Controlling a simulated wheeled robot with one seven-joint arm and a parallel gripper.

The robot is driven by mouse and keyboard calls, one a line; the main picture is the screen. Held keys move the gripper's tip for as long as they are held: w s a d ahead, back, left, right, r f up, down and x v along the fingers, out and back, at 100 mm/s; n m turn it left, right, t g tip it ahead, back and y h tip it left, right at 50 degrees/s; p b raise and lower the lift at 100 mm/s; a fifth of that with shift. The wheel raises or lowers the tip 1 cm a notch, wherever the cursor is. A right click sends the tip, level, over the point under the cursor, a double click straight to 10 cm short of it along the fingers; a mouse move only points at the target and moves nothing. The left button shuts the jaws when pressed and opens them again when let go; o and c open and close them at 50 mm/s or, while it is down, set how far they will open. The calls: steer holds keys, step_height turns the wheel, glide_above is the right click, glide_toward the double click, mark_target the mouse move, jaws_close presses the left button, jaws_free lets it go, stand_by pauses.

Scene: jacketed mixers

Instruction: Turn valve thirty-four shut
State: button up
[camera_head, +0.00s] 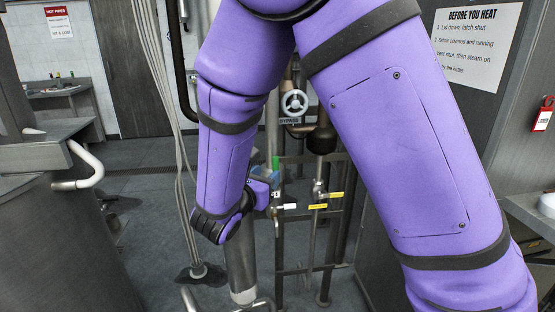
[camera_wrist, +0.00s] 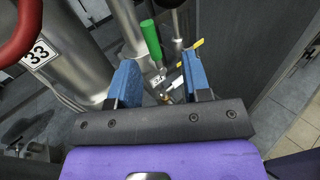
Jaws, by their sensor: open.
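A lever valve with a green handle (camera_wrist: 151,40) stands ahead of my gripper (camera_wrist: 159,66) in the wrist view. The handle points up and leans slightly left. The handle's lower end lies between the fingertips in the picture; I see no contact.
A red handle (camera_wrist: 14,35) and a tag reading 33 (camera_wrist: 40,53) are at the wrist view's left, by a thick steel pipe. A dark cabinet stands right.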

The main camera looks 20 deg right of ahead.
mark_target(274, 164)
steer(key=shift+n+t, duration=0.3)
steer(key=shift+n, duration=0.1)
steer(key=x, duration=0.7)
steer(key=w+x, duration=0.1)
steer(key=x, duration=0.2)
steer(key=shift+w+a+f, duration=0.1)
steer(key=shift+a+f, duration=0.15)
steer(key=shift+f, duration=0.1)
jaws_close()
